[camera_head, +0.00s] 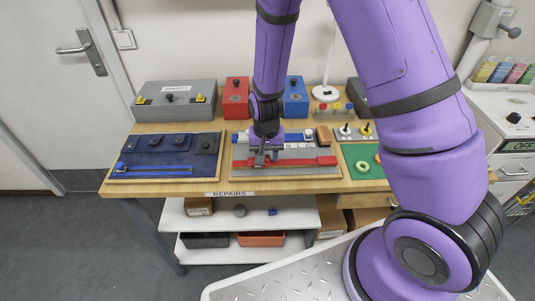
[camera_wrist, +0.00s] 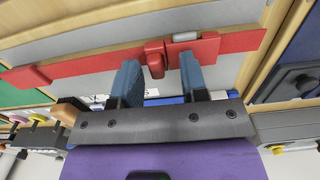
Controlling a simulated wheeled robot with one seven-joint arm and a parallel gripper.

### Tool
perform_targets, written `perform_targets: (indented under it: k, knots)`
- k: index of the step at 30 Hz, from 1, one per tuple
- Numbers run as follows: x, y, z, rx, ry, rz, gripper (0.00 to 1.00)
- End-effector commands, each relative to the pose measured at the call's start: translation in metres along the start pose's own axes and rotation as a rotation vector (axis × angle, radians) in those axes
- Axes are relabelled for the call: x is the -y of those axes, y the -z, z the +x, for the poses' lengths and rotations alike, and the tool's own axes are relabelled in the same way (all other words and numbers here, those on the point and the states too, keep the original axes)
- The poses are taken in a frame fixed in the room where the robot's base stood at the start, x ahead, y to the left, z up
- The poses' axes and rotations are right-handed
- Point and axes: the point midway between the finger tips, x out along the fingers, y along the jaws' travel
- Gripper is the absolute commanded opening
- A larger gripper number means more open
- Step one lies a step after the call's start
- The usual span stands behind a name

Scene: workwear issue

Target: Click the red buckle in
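A red strap (camera_head: 303,163) lies across the grey middle tray, and it also runs across the wrist view (camera_wrist: 90,65). At its buckle, an upright red block (camera_wrist: 155,58) stands beside a wider red end piece (camera_wrist: 205,46) with a pale patch. The two sit very close; I cannot tell whether they are joined. My gripper (camera_head: 262,158) is over the left part of the strap. In the wrist view my gripper (camera_wrist: 160,78) is open, its blue-grey fingers on either side of the upright block. The right finger overlaps the end piece; contact is unclear.
A dark blue mat (camera_head: 133,148) with a blue strap lies to the left, a green mat (camera_head: 357,151) to the right. Behind stand a grey case (camera_head: 178,105), a red box (camera_head: 236,100) and a blue box (camera_head: 296,100). A shelf (camera_head: 200,222) is below.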

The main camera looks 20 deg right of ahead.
Motion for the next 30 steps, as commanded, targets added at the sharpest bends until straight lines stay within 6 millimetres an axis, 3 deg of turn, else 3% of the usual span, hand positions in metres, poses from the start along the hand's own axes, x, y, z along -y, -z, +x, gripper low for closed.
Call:
perform_targets:
  k: [7, 11, 24, 30]
  knots:
    - [-0.001, 0.0, -0.002, 0.0, 0.0, 0.0, 0.4]
    - [0.0, 0.0, -0.013, -0.002, 0.0, -0.001, 0.4]
    - [0.0, 0.0, -0.084, -0.003, 0.002, -0.001, 0.4]
    - [0.001, 0.0, -0.103, -0.001, 0.001, -0.001, 0.4]
